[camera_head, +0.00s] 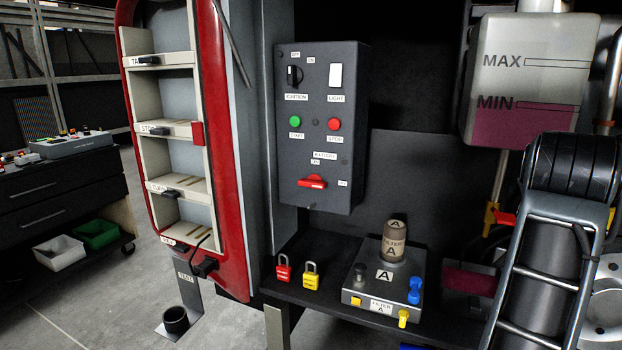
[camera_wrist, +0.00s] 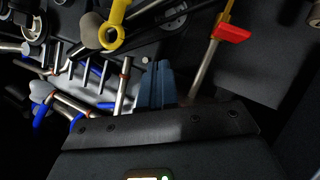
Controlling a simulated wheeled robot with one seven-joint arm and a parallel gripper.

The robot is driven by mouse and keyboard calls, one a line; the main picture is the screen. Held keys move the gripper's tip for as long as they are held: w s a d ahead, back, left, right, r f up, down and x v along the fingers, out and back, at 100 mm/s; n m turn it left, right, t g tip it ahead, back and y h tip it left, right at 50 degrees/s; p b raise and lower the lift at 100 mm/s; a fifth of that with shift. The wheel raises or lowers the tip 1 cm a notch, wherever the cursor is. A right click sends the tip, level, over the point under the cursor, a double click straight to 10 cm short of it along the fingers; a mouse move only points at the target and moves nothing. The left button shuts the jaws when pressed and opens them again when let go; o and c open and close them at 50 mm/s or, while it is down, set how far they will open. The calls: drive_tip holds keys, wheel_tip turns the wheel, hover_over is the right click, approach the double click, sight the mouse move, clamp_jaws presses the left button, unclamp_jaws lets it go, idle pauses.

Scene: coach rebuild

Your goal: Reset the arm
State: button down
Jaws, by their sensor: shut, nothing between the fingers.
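My gripper (camera_wrist: 158,66) shows in the wrist view as two dark blue fingers pressed together beyond a black housing, with nothing between them. Behind the fingers lie metal rods and blue-handled parts (camera_wrist: 42,112). A yellow ring-ended part (camera_wrist: 112,32) is above and left of the fingertips. A red lever (camera_wrist: 232,32) on a metal rod is above and right of them. I cannot make out my gripper in the head view.
A control box (camera_head: 320,125) with switches is mounted at centre. Below it, a shelf holds a red padlock (camera_head: 283,272), a yellow padlock (camera_head: 311,280) and filter unit A (camera_head: 382,290). A fluid tank (camera_head: 530,75) hangs right. An open red door (camera_head: 225,190) with pockets stands left.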

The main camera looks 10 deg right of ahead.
drive_tip(key=s+a+f+n+t+y, duration=0.3)
drive_tip(key=s+a+f+n+t, duration=0.25)
drive_tip(key=f, duration=0.45)
drive_tip(key=s+a+f+n+t+y, duration=0.2)
drive_tip(key=s+a+f+n+y, duration=0.15)
drive_tip(key=s+a+f, duration=0.6)
drive_tip(key=s+a+f+m+y, duration=0.1)
drive_tip(key=s+a, duration=0.3)
drive_tip(key=s, duration=0.7)
drive_tip(key=s+a+f+m+y, duration=0.1)
drive_tip(key=s+a+m+y, duration=0.2)
drive_tip(key=s, duration=0.9)
drive_tip(key=a, duration=0.2)
drive_tip(key=shift+a+f, duration=0.2)
drive_tip(key=shift+a, duration=0.1)
